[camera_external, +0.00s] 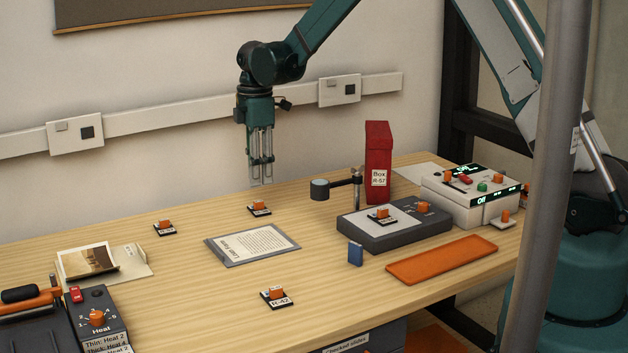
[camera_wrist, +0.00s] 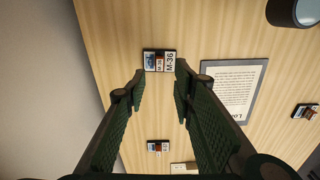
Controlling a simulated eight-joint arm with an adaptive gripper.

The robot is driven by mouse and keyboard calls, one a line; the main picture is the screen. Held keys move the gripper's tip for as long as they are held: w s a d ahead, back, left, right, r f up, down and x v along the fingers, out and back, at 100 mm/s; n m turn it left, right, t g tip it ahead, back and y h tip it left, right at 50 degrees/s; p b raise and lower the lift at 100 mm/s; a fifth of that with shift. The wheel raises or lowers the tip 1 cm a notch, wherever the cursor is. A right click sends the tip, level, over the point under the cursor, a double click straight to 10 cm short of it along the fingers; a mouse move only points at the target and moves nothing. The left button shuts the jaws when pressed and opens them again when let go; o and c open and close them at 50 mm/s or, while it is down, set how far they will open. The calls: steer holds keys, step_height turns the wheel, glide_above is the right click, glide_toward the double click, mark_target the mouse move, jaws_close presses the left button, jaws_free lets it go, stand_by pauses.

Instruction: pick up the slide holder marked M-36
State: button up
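The slide holder marked M-36 (camera_wrist: 159,61) lies flat on the wooden table, a small dark base with an orange block and a white label. In the external view it appears to be the holder (camera_external: 259,208) at the back, beside the printed sheet; its label is unreadable there. My gripper (camera_external: 261,183) points down above it, with a gap between. In the wrist view my gripper (camera_wrist: 160,78) is open and empty, and M-36 shows just beyond and between the fingertips.
A framed sheet (camera_external: 251,245), another holder (camera_external: 165,228) and holder R-42 (camera_external: 277,298) lie nearby. A magnifier on a stand (camera_external: 320,188), a red box (camera_external: 378,162) and a grey light panel (camera_external: 395,226) stand to the right. The wall is close behind.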

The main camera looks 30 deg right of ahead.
mark_target(259, 201)
stand_by(0.3)
steer(key=shift+f, duration=1.3)
steer(key=shift+f, duration=2.6)
jaws_close()
